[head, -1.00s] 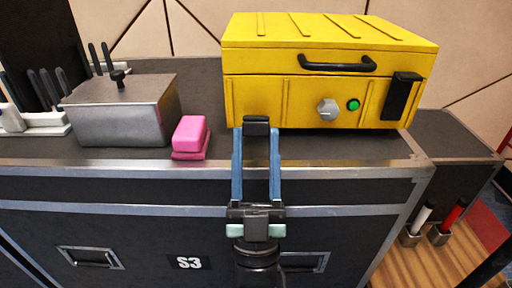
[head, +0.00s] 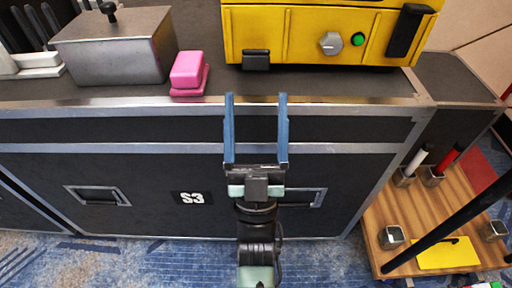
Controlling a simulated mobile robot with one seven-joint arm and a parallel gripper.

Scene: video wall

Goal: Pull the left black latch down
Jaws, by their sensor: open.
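The yellow case (head: 290,35) stands on a dark flight case, its top cut off by the frame. The left black latch (head: 256,60) shows as a short dark block at the lower left of its front, by the bottom edge. The right black latch (head: 405,30) is a long, upright bar flat against the front. My gripper (head: 256,97) is open and empty, with its two blue fingers pointing at the case. The fingertips appear below the left latch and apart from it, over the flight case's front edge.
A grey knob (head: 331,43) and a green button (head: 358,39) sit between the latches. A pink block (head: 188,72) and a metal box (head: 118,45) stand to the left on the flight case (head: 150,135). A wooden cart (head: 420,235) with holders stands at the lower right.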

